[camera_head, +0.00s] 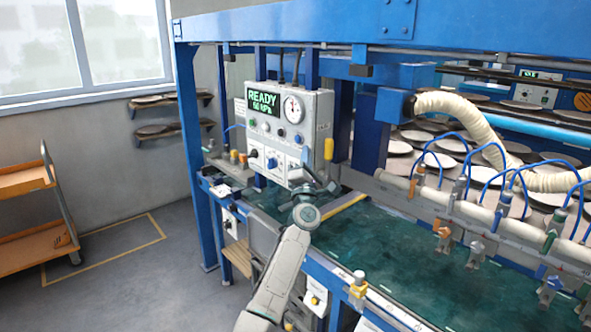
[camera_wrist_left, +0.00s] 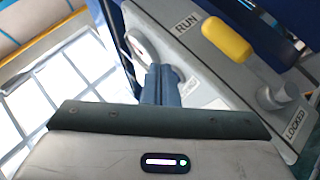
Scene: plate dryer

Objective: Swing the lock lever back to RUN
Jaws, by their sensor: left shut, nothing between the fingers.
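The lock lever's yellow handle (camera_head: 328,149) is on the right side of the grey control box (camera_head: 290,130). In the left wrist view the handle (camera_wrist_left: 226,39) lies close to the RUN label (camera_wrist_left: 187,23), with a grey round knob (camera_wrist_left: 275,97) near the LOCKED label (camera_wrist_left: 295,123). My left gripper (camera_head: 316,181) is at the box's lower right, below the handle. In the wrist view its fingers (camera_wrist_left: 161,84) are shut and empty, beside the lever plate and apart from the yellow handle. My right gripper is not in view.
The box's display reads READY (camera_head: 263,99) beside a round gauge (camera_head: 293,109). A blue post stands just right of the box. A green belt (camera_head: 380,235) runs below, with nozzles and blue hoses at the right. An orange cart (camera_head: 30,215) stands far left on open floor.

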